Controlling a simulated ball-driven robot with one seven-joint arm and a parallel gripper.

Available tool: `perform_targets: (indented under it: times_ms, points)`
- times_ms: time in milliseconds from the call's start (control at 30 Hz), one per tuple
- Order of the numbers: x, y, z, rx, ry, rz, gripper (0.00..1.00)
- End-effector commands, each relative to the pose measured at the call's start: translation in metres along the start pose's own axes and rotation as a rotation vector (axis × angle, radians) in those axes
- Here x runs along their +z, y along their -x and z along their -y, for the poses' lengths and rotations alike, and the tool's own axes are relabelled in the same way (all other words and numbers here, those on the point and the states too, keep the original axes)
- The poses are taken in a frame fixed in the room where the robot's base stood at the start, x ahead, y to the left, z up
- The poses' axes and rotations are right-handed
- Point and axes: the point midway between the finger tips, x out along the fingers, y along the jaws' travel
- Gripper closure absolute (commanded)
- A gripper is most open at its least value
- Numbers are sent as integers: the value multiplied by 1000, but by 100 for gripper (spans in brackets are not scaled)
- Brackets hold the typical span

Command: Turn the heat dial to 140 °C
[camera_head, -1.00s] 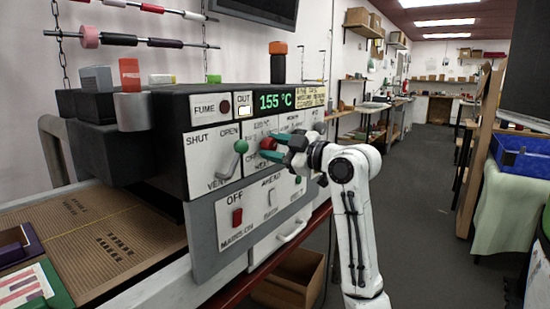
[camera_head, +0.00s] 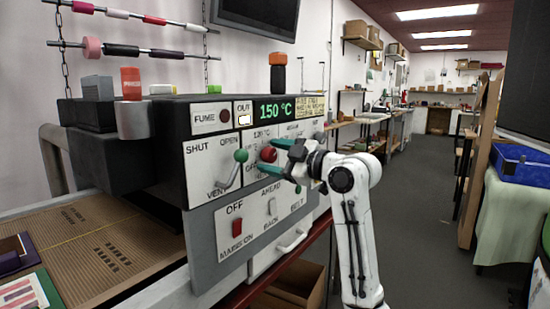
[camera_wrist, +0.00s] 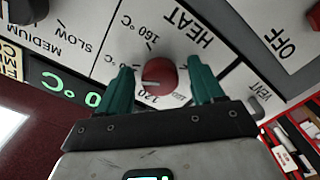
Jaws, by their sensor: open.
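The red heat dial (camera_head: 268,154) sits on the white front panel of the dark machine, below the green display (camera_head: 272,110), which reads 150 °C. My gripper (camera_head: 274,157) is open in front of the panel, its two green fingers above and below the dial. In the wrist view the dial (camera_wrist: 160,73) lies between the spread fingertips of my gripper (camera_wrist: 163,75), with a gap on each side. The HEAT, 160 °C and 120 markings show upside down around it. Part of the display (camera_wrist: 68,89) also shows there.
A green-knobbed vent lever (camera_head: 240,156) stands left of the dial. A red mains switch (camera_head: 237,227) and a pale switch (camera_head: 272,206) are on the lower panel. A cardboard box (camera_head: 293,289) lies below the machine. The floor (camera_head: 425,220) to the right is clear.

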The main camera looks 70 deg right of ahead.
Motion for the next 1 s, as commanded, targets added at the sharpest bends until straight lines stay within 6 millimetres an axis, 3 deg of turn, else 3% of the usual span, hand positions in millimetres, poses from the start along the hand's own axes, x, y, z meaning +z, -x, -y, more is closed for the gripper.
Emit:
perform_targets:
  times_ms: [267,700,1000]
  points:
    - [0,5,0,2,0,-1,33]
    - [1,80,0,3,-1,1,33]
    - [0,107,0,0,0,1,33]
